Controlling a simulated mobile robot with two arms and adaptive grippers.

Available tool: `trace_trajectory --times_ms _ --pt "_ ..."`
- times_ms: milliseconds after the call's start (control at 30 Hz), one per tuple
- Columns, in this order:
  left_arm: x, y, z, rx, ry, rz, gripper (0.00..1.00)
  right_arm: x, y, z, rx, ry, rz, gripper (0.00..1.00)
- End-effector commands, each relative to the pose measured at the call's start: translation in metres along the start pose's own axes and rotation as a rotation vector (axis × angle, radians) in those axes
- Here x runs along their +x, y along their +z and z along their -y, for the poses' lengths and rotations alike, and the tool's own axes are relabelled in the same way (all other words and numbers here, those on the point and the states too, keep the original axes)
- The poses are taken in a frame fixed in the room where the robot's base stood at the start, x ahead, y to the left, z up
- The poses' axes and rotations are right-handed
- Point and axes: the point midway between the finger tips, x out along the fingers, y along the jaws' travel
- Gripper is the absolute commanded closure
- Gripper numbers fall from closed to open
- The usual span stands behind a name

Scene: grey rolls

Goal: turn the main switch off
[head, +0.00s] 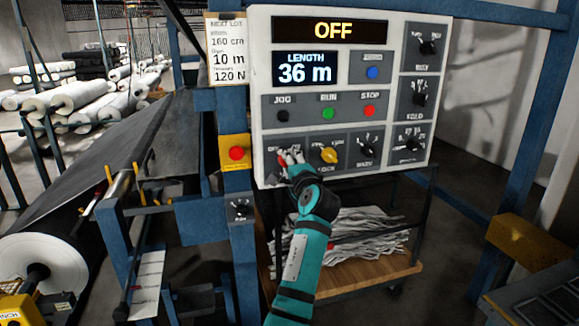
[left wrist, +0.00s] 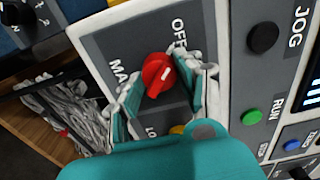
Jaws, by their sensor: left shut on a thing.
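The red main switch knob (left wrist: 158,72) sits on a dark plate with the words OFF and MAIN beside it in the left wrist view. In the head view it is mostly hidden by my left gripper (head: 291,158) at the panel's lower left. My left gripper (left wrist: 166,96) is shut on the knob, one grey-and-teal finger on each side. A pale mark shows on the knob, but its exact pointing is hard to tell. The panel's top display (head: 333,30) reads OFF. My right gripper is not in view.
The control panel (head: 345,75) also holds a yellow knob (head: 329,155), black knobs and the JOG, RUN (head: 328,113) and STOP (head: 369,111) buttons. A red emergency button (head: 236,153) is left of the panel. A cart (head: 385,278) with crumpled material stands below.

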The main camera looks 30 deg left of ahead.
Motion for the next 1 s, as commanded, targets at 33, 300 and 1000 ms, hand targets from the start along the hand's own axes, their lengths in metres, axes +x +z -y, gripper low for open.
trace_trajectory --times_ms 33,300,1000 --pt "0.0002 0.0004 0.0004 -0.009 0.0 0.001 0.96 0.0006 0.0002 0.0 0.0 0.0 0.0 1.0" --pt "0.0002 0.0003 0.0007 -0.014 0.0 0.0 0.96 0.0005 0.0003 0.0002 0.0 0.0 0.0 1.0" --pt "-0.0082 -0.0007 -0.0006 -0.009 0.0 -0.002 0.4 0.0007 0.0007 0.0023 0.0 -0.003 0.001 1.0"
